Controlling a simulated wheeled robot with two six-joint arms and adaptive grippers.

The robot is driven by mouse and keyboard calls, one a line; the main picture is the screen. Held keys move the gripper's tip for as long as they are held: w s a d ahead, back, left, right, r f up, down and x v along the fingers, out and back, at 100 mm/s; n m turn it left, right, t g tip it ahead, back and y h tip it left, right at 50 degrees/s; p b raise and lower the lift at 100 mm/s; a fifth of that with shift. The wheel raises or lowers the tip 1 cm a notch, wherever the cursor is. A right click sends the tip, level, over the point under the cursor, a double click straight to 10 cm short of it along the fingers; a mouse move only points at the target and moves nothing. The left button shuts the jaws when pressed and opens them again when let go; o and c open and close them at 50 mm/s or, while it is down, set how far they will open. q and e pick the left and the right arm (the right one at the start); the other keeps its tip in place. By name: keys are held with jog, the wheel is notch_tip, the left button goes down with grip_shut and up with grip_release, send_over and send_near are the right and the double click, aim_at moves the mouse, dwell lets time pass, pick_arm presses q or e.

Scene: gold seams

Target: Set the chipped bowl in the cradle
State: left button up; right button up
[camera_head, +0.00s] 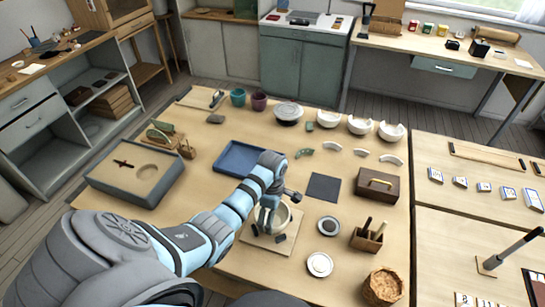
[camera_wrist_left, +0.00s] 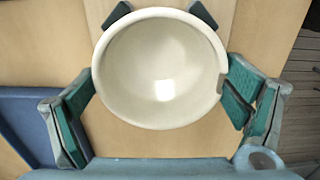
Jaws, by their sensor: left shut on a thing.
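The cream chipped bowl (camera_wrist_left: 160,70) fills the middle of the left wrist view, its open top facing the camera. A small notch shows on its right rim beside a finger pad. In the head view the bowl (camera_head: 284,217) is partly hidden by my left gripper (camera_head: 268,222). The cradle, a pale square wooden board (camera_head: 287,243) with dark pads, lies directly under the bowl. Two pads show past the bowl's far rim in the wrist view. Whether the bowl touches the pads is hidden. My right gripper is not in view.
A blue tray (camera_head: 232,162) lies left of the cradle. A dark square mat (camera_head: 323,187), a round dish (camera_head: 328,226), a white dish (camera_head: 319,264) and a wooden tool holder (camera_head: 367,239) are to the right. Several white bowls (camera_head: 360,125) stand at the back.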

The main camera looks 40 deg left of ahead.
pick_arm(q)
jog(key=shift+f, duration=0.7)
dwell(0.8)
jog(key=o, duration=0.8)
jog(key=shift+c, duration=0.2)
jog(key=shift+r, duration=3.05)
jog(key=shift+d+f, duration=0.1)
